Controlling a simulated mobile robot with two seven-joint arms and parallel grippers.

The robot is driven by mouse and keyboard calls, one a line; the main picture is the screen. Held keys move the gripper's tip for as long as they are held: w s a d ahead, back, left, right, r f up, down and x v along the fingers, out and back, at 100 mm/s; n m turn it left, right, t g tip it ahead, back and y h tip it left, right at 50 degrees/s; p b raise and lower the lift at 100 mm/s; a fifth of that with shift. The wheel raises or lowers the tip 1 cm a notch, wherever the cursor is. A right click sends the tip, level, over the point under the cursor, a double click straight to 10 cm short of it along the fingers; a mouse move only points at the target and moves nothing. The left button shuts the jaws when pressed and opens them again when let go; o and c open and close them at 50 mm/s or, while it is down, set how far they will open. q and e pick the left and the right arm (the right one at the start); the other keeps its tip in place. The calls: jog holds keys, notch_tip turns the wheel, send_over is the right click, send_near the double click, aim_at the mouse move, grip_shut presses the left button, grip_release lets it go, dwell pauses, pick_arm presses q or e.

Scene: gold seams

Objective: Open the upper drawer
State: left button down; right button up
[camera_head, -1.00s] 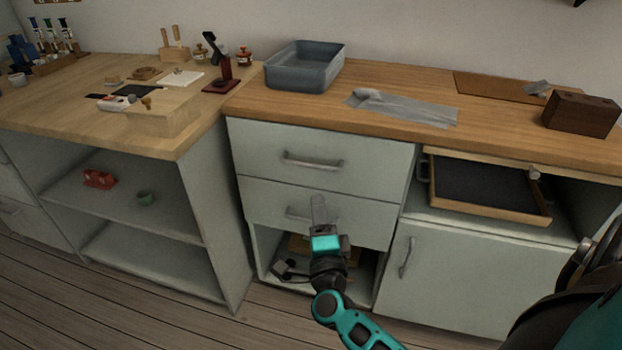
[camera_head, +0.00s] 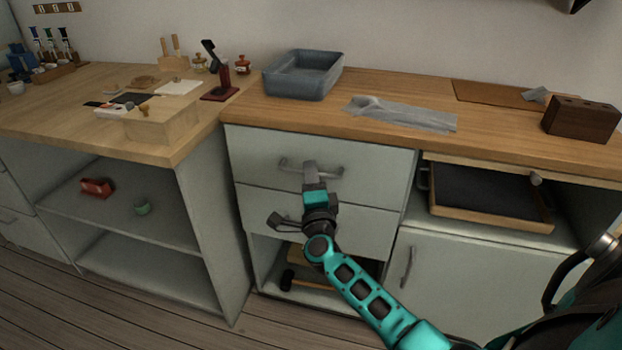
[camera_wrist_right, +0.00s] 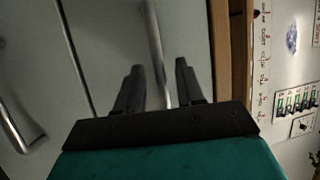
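The upper drawer (camera_head: 370,168) is a pale grey-green front, shut flush under the wooden worktop. Its metal bar handle (camera_head: 332,171) is partly hidden by my right gripper (camera_head: 309,166), which is in front of it. In the right wrist view, the handle (camera_wrist_right: 153,35) runs in the gap between the two dark fingers of my right gripper (camera_wrist_right: 160,82). The fingers are apart, and I see no clear contact with the bar. The lower drawer (camera_head: 365,222) is also shut, its handle partly behind my arm. My left gripper is out of view.
An open shelf with a black-headed tool (camera_head: 288,279) lies below the drawers. To the right, a wooden tray-like drawer (camera_head: 490,222) sits above a cupboard door (camera_head: 470,285). A grey-blue bin (camera_head: 300,78) and grey cloth (camera_head: 405,114) lie on the worktop.

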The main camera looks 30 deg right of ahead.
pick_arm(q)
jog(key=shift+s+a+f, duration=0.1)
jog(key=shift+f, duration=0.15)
pick_arm(e)
grip_shut()
dwell(0.3)
